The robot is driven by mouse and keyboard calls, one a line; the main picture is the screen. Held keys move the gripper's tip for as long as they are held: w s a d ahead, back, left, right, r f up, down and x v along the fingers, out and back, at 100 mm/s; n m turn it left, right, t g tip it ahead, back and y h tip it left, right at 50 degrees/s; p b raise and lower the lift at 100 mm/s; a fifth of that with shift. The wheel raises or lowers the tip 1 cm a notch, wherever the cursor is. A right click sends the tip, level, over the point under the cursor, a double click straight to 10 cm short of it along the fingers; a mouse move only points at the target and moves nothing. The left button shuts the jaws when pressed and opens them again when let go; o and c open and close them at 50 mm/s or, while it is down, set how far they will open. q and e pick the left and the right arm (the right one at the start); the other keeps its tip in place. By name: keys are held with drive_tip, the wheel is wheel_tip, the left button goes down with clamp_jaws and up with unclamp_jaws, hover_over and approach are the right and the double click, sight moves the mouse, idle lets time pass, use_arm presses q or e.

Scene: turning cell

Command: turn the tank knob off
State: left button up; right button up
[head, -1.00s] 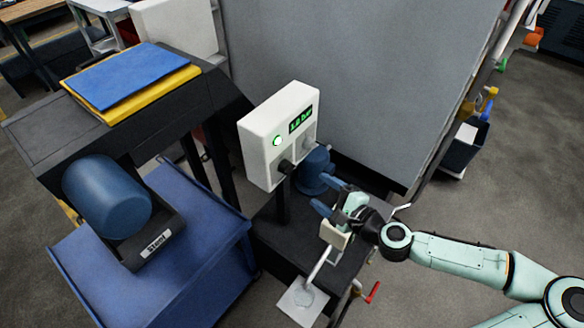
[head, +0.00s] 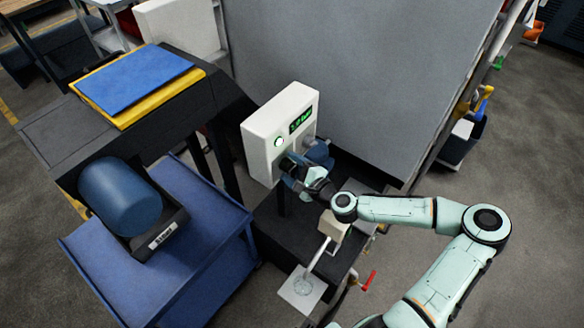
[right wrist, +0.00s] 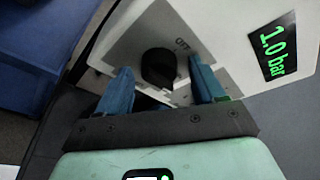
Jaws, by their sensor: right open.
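The tank knob (right wrist: 158,68) is black and round, on a grey plate of the white control box (head: 268,122). Lettering beside it seems to read "OFF", sideways in the right wrist view. The box's display (right wrist: 274,47) reads "1.0 bar" in green. My right gripper (head: 292,168) is at the box's front face in the head view. In the right wrist view its two blue fingers (right wrist: 162,88) are open, one on each side of the knob, with visible gaps. Whether they touch it lower down I cannot tell. My left gripper is not in view.
A green lamp (head: 278,142) glows on the box. A blue cart (head: 200,262) and a black stand with a blue cylinder (head: 120,196) are at the left. A large grey panel (head: 350,80) stands behind. A red-handled lever (head: 369,281) is at the lower right.

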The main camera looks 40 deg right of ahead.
drive_tip(key=c, duration=1.1)
drive_tip(key=shift+o, duration=0.2)
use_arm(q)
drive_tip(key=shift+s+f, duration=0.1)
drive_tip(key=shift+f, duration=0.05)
use_arm(e)
drive_tip(key=n+b, duration=0.2)
drive_tip(key=shift+a+f+n+t+h, duration=0.15)
drive_tip(key=shift+f+n+t+h, duration=0.05)
drive_tip(key=shift+n+t+h, duration=0.2)
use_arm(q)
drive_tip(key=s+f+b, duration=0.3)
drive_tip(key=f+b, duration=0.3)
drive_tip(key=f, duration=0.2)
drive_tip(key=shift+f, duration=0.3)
use_arm(e)
drive_tip(key=n+t, duration=0.1)
drive_tip(key=n, duration=0.3)
drive_tip(key=n+t, duration=0.1)
drive_tip(key=n, duration=0.4)
drive_tip(key=n+t, duration=0.2)
drive_tip(key=n, duration=0.3)
drive_tip(key=shift+f+y, duration=0.3)
drive_tip(key=shift+y, duration=0.1)
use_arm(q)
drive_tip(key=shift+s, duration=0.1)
use_arm(e)
drive_tip(key=shift+n, duration=0.4)
